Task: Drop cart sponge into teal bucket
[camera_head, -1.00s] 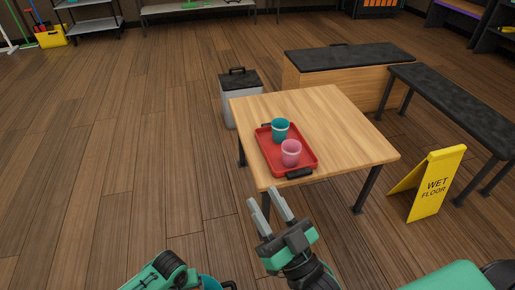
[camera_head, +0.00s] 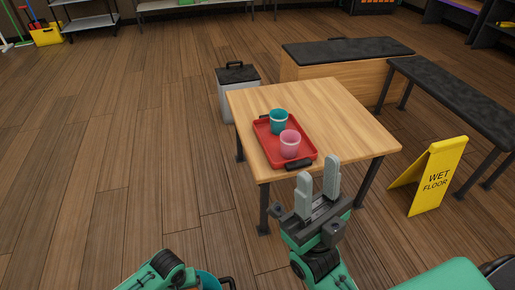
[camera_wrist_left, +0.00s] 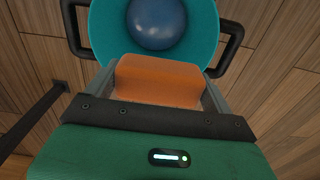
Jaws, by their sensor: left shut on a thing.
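An orange sponge (camera_wrist_left: 157,80) is held between the fingers of my left gripper (camera_wrist_left: 158,92) in the left wrist view. The teal bucket (camera_wrist_left: 104,32) is just beyond the sponge, its round opening facing the camera, with dark handles at its sides. A blue ball (camera_wrist_left: 158,20) lies inside it. I cannot tell the exact height of the sponge over the rim. In the head view only a bit of the bucket shows at the bottom edge, beside my left arm; the left gripper itself is hidden there. My right gripper (camera_head: 318,182) is open and empty in front of the table.
A wooden table (camera_head: 345,125) carries a red tray (camera_head: 268,141) with a teal cup (camera_head: 278,121) and a pink cup (camera_head: 290,144). A yellow wet-floor sign (camera_head: 438,180) stands to the right, near a black bench (camera_head: 450,95). A grey bin (camera_head: 238,95) stands behind the table. Floor at left is clear.

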